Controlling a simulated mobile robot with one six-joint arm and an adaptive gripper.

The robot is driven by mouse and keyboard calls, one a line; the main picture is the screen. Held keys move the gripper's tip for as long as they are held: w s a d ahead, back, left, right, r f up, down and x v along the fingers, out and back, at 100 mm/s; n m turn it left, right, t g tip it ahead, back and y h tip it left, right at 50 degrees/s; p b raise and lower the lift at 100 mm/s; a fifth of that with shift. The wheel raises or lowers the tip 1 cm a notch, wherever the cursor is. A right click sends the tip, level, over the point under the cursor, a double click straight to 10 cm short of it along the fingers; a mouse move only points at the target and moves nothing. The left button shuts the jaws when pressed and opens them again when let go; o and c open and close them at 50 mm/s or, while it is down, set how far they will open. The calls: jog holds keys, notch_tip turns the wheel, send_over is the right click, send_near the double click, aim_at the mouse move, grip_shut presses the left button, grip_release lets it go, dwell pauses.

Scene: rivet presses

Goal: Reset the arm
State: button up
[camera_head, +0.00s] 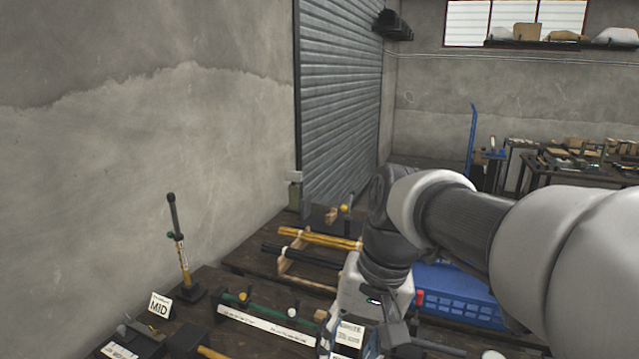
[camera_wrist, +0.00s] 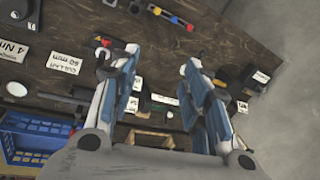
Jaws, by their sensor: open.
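My gripper (camera_wrist: 158,88) shows in the wrist view with its two blue-and-white fingers spread apart over a dark wooden bench. Nothing is held between the fingers. In the head view my arm reaches in from the right and bends down over the bench. The gripper's tips are cut off by the bottom edge there. A dark bench (camera_head: 215,284) with tools and labels lies below and to the left of the arm.
A blue crate (camera_head: 455,292) stands behind my arm, partly hidden; it also shows in the wrist view (camera_wrist: 35,135). An upright black-and-yellow tool (camera_head: 180,245) stands near a MID sign (camera_head: 160,305). Yellow and black bars (camera_head: 318,238) lie on wooden supports. A concrete wall bounds the left.

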jog(key=s+d+f+n+t+h, duration=0.1)
jog(key=s+d+f+t, duration=0.1)
jog(key=s+d, duration=0.2)
jog(key=s+d+f+n+t+h, duration=0.1)
jog(key=s+d, duration=0.4)
jog(key=s, duration=0.6)
jog(key=shift+d+f+t, duration=0.3)
jog(key=shift+f+t, duration=0.2)
jog(key=shift+f, duration=0.35)
